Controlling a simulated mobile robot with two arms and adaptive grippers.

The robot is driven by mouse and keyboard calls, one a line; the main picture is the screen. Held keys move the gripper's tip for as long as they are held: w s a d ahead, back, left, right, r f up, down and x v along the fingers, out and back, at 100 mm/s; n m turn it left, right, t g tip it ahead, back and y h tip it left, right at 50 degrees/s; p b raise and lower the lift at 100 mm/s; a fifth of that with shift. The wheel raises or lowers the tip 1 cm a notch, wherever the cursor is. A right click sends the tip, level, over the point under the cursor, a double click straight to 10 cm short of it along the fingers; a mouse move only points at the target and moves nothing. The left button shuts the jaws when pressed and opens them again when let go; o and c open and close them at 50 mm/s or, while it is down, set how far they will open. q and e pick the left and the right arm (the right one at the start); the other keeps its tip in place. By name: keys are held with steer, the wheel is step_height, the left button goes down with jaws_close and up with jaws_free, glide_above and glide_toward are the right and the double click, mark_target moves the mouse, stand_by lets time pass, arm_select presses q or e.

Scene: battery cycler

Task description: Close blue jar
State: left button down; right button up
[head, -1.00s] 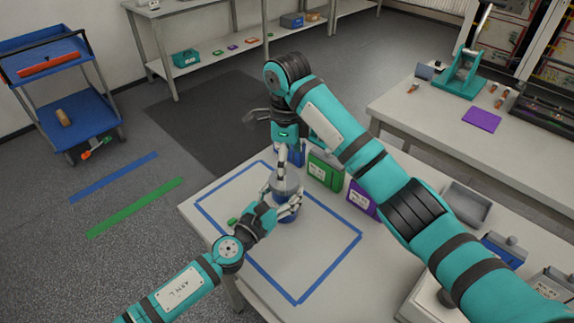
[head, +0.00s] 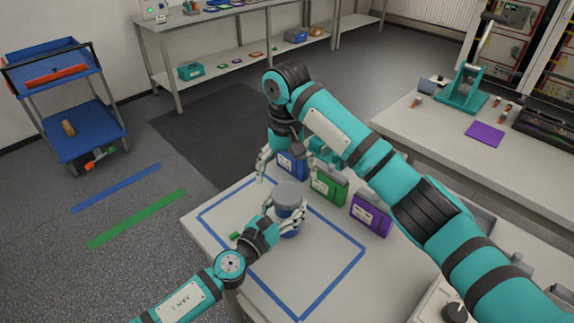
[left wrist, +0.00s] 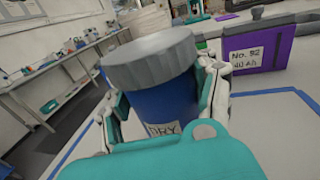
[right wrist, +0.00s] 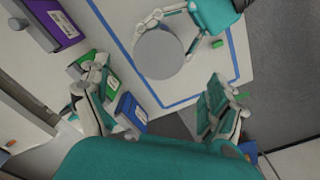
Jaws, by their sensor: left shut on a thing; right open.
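The blue jar (left wrist: 155,107) stands upright inside the blue tape outline on the table, with a "DRY" label on its side. Its grey lid (head: 287,194) sits on top and looks level in the left wrist view (left wrist: 150,58). Whether it is fully tightened cannot be told. My left gripper (head: 283,219) is shut around the jar's body from the side. My right gripper (head: 267,166) is open and empty, behind and to the left of the jar, apart from the lid. The right wrist view shows the lid (right wrist: 159,53) beyond its spread fingers.
Blue (head: 292,165), green (head: 328,187) and purple (head: 371,214) labelled boxes stand in a row behind the jar. A small green piece (head: 234,236) lies by my left gripper. The front of the taped area (head: 296,318) is clear. Another bench (head: 430,135) stands at right.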

mark_target(287, 193)
steer(key=n, duration=0.8)
steer(key=shift+r, duration=0.25)
steer(key=n, duration=0.7)
steer(key=shift+r, duration=0.2)
steer(key=n, duration=0.7)
steer(key=shift+r+n, duration=0.15)
steer(key=shift+n, duration=0.15)
steer(key=n, duration=0.4)
steer(key=shift+r, duration=0.1)
steer(key=n, duration=0.5)
steer(key=shift+d+f, duration=0.1)
steer(key=shift+f, duration=3.85)
steer(key=shift+c, duration=0.4)
